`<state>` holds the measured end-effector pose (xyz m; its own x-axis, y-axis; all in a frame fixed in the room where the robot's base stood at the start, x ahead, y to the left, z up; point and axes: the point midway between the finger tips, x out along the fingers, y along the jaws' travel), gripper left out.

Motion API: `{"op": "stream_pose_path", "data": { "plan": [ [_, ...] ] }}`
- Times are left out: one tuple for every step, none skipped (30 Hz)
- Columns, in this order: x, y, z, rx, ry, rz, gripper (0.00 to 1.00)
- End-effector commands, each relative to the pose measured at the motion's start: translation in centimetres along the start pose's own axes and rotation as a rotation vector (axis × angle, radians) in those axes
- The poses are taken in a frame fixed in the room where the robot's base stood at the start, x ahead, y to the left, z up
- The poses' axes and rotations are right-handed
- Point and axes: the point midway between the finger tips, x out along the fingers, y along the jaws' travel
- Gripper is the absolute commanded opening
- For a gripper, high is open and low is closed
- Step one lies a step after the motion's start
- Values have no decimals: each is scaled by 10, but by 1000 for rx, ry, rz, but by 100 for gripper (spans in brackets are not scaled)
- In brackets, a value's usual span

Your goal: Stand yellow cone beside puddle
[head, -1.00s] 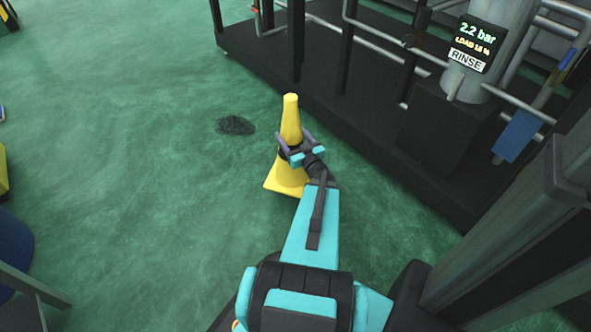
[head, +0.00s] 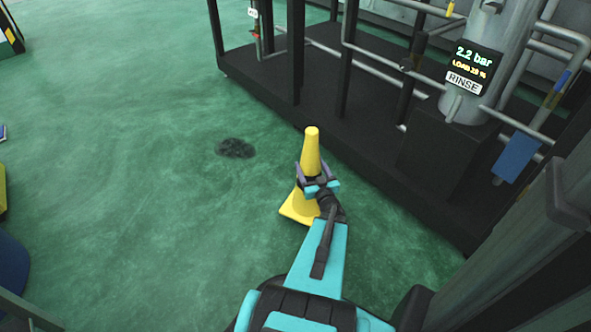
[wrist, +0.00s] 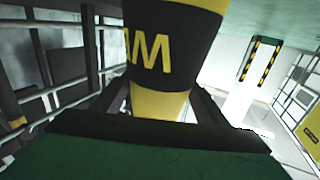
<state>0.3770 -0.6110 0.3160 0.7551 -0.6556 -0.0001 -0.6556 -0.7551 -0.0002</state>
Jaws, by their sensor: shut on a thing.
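The yellow cone (head: 311,150) is in my gripper (head: 317,180), which is shut around its middle. The cone is upright or nearly so in the head view; I cannot tell whether its square base touches the floor. In the wrist view the cone (wrist: 160,104) fills the upper middle, with a black band and yellow letters, between the dark fingers. The puddle (head: 236,148) is a small dark patch on the green floor, to the left of and farther off than the cone, with bare floor between them.
A black skid platform (head: 330,110) with posts and pipes runs along the right, behind the cone. A display (head: 472,67) on it reads 2.2 bar, RINSE. The green floor (head: 120,210) to the left and around the puddle is clear. Blue and yellow things stand at the left edge.

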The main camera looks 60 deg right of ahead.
Motion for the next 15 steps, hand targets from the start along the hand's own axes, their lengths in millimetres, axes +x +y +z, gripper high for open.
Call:
{"op": "stream_pose_path", "data": {
  "plan": [
    [7, 0, 1, 0, 4, -2, 4],
    [11, -1, 2, 0, 4, -2, 4],
    [17, -2, 2, -1, 5, -3, 4],
    [22, -2, 2, -1, 6, -4, 4],
    [26, -3, 3, -1, 6, -4, 4],
    [33, -3, 4, 0, 5, -3, 4],
    [38, -4, 5, 0, 5, -3, 4],
    [43, -5, 5, 0, 5, -4, 4],
    [49, -6, 5, 0, 6, -5, 4],
    [54, -6, 6, 0, 6, -4, 4],
    [59, -6, 7, -1, 5, -4, 4],
    [65, -7, 8, -1, 5, -4, 4],
    [70, -8, 8, -1, 5, -5, 4],
    [75, -8, 8, 0, 5, -5, 4],
    [81, -9, 9, -1, 5, -4, 4]
  ]
}}
